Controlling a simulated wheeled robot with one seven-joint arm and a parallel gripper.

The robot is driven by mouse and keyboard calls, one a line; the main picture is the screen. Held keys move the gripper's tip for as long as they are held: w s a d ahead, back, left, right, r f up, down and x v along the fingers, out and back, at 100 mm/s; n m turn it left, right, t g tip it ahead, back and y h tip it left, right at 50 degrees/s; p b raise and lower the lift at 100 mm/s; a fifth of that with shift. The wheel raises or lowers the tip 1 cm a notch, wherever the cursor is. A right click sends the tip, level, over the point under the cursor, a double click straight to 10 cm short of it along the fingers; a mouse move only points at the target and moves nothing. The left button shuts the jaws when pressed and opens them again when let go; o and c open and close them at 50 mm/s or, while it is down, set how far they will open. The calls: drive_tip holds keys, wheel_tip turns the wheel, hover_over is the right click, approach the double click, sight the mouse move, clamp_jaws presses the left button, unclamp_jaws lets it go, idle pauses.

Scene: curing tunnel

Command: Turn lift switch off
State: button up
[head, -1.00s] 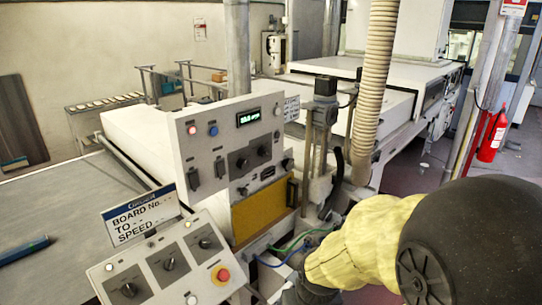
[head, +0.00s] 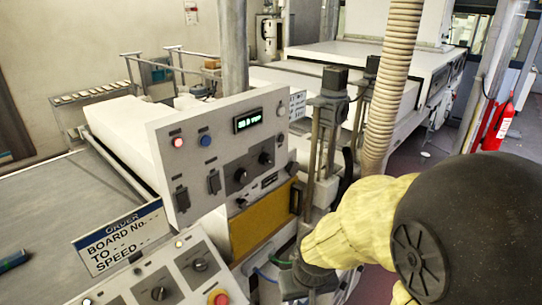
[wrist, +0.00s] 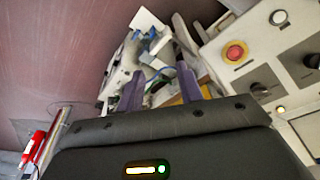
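The upright control panel (head: 222,150) is in the head view, left of my arm. It carries a red and a blue lamp, a lit green display (head: 247,121), two dark rocker-like switches (head: 182,199) and (head: 214,182), and black rotary knobs (head: 240,176). The labels are too small to read, so I cannot tell which is the lift switch. A sloped lower panel (head: 165,275) has knobs and a red button (head: 219,298). My gripper (wrist: 160,72) shows two purple fingers spread apart with nothing clearly between them; its fingers are hidden in the head view.
A board sign (head: 122,238) stands left of the panels beside a grey conveyor bed (head: 60,205). A yellow plate (head: 262,220) and a vertical post mechanism (head: 328,130) lie near my arm. A ribbed hose (head: 391,85) hangs behind. A red extinguisher (head: 498,127) stands at right.

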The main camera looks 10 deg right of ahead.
drive_tip(key=shift+w+a, duration=0.15)
drive_tip(key=shift+w, duration=0.25)
drive_tip(key=shift+o, duration=0.8)
drive_tip(key=shift+s+a, duration=0.15)
drive_tip(key=shift+s, duration=0.15)
drive_tip(key=shift+o, duration=1.2)
drive_tip(key=w+d+r+n+t+b, duration=0.1)
drive_tip(key=w+d+r+n+t, duration=0.15)
drive_tip(key=w, duration=0.25)
drive_tip(key=w+d+r+n+t, duration=0.1)
drive_tip(key=w+d+r+t, duration=0.2)
drive_tip(key=w+d+t, duration=0.15)
drive_tip(key=w+d+r+n+t+b, duration=0.1)
drive_tip(key=w+d+r+n+t, duration=0.15)
drive_tip(key=w, duration=0.35)
wheel_tip(320, 180, up, 8)
drive_tip(key=s+n+t+y+b, duration=0.1)
drive_tip(key=n+t+y, duration=0.2)
drive_tip(key=n+y, duration=0.6)
drive_tip(key=shift+s+a+r+y, duration=0.15)
drive_tip(key=shift+r+y, duration=0.1)
drive_tip(key=shift+y, duration=0.05)
